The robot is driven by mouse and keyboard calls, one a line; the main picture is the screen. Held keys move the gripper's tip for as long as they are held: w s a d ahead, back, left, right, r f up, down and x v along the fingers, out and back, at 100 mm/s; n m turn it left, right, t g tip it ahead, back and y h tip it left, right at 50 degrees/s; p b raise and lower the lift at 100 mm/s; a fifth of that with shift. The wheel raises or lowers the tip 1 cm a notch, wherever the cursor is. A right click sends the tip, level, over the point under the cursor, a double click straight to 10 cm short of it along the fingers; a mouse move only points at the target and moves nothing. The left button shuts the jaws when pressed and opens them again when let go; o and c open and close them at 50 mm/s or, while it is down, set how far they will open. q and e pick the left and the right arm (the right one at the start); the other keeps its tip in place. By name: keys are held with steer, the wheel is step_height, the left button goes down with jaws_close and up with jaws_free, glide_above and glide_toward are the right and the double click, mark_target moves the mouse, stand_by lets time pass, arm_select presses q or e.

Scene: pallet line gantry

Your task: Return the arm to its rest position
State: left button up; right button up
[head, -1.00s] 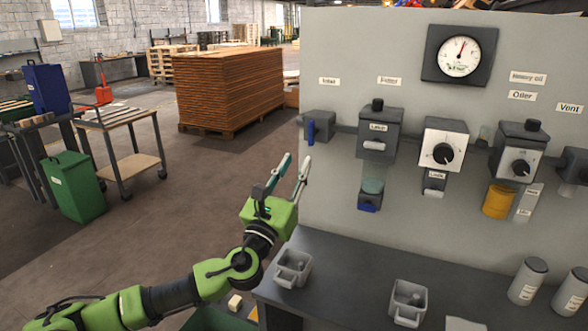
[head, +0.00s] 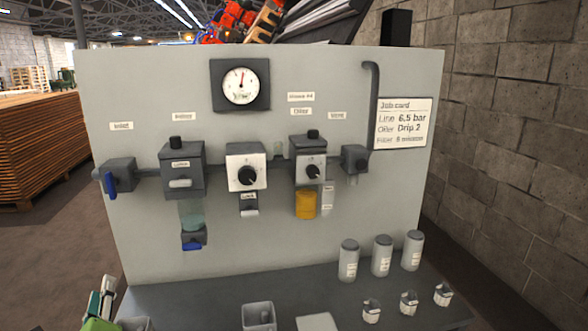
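My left gripper (head: 100,300) shows at the bottom left corner, in front of the left edge of the dark bench (head: 200,297). Its two fingers point up, and a gap shows between them. Nothing shows between the fingers. The green gripper body is cut by the lower frame edge, and the rest of the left arm is out of view. The gripper is apart from the grey panel (head: 150,235). My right gripper is not in view.
The panel carries a gauge (head: 240,85), regulator knob (head: 247,176), oiler (head: 310,165) and blue-handled inlet valve (head: 112,180). Grey bins (head: 258,316) and several canisters (head: 381,256) stand on the bench. A block wall (head: 510,130) closes the right side. Stacked boards (head: 40,145) stand left.

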arm_select(q)
steer(key=s+d+f+n+g+h, duration=0.2)
steer(key=s+d+f+n+g, duration=0.2)
steer(key=s+f+n, duration=0.45)
steer(key=s+d+f+n+g+h, duration=0.1)
steer(key=s+d+f+n+g, duration=0.4)
steer(key=f, duration=0.7)
steer(key=s+d+f+n+g+h, duration=0.45)
steer(key=s+d+n, duration=0.25)
steer(key=s+d, duration=0.6)
step_height(320, 180, down, 24)
steer(key=s+a+f, duration=0.1)
steer(key=s, duration=0.1)
steer(key=s+a+f+g, duration=0.1)
steer(key=s+f, duration=0.8)
steer(key=s+a+f+m+g, duration=0.1)
steer(key=s+a+f, duration=0.1)
steer(key=s+f, duration=0.6)
steer(key=shift+s+a+f, duration=0.3)
steer(key=shift+s+f, duration=0.1)
steer(key=shift+f, duration=0.25)
